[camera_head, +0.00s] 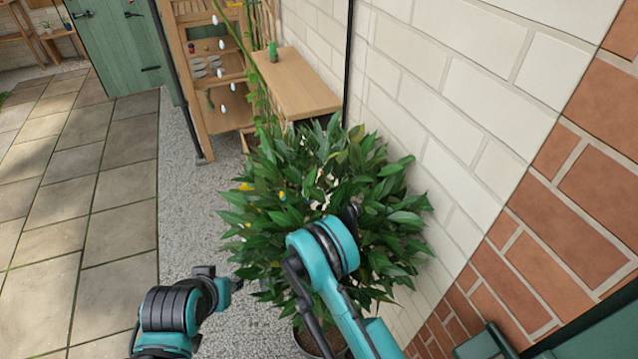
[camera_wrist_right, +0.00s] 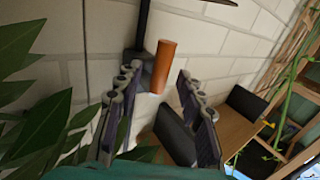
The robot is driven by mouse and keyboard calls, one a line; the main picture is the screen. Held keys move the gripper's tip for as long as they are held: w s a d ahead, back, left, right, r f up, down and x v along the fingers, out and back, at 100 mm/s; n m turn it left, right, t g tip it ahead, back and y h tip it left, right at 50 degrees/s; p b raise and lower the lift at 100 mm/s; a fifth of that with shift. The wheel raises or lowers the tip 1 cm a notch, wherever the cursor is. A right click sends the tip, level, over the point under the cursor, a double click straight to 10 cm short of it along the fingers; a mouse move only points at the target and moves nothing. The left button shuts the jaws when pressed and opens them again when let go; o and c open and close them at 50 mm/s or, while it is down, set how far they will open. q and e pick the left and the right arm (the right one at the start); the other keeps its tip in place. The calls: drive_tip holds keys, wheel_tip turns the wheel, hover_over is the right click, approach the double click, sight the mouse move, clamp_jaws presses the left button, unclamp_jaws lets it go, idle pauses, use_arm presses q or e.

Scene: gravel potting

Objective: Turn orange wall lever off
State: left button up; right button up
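The orange lever handle (camera_wrist_right: 163,66) is a short cylinder in the right wrist view, joined to a dark fitting (camera_wrist_right: 136,62) on the pale block wall. My right gripper (camera_wrist_right: 156,88) is open, with one finger on each side of the handle's line. The handle lies ahead between the fingertips; I cannot tell whether either finger touches it. In the head view the lever is not visible, and my right gripper is largely hidden by the leafy plant and my arm. My left gripper (camera_head: 226,285) is low in the head view, away from the wall; its opening is unclear.
A bushy potted plant (camera_head: 320,185) stands against the wall (camera_head: 470,130), around my right arm. A wooden bench (camera_head: 293,82) and shelf (camera_head: 212,75) stand behind it. Gravel (camera_head: 195,220) and paving (camera_head: 80,190) on the left are clear.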

clamp_jaws()
drive_tip(key=shift+w+a+f+m+t+h, duration=0.1)
drive_tip(key=shift+w+m+t+h, duration=0.15)
drive_tip(key=shift+m+h, duration=0.65)
drive_tip(key=shift+w+a+f+m+t+h, duration=0.1)
drive_tip(key=shift+w+m+t+h, duration=0.2)
drive_tip(key=shift+m, duration=1.15)
drive_tip(key=shift+w+a+m+t+h, duration=0.15)
drive_tip(key=shift+m+t+h, duration=0.1)
drive_tip(key=shift+m+h, duration=0.7)
drive_tip(key=shift+d+m+y, duration=0.1)
drive_tip(key=shift+m+y, duration=0.15)
drive_tip(key=shift+m, duration=0.05)
unclamp_jaws()
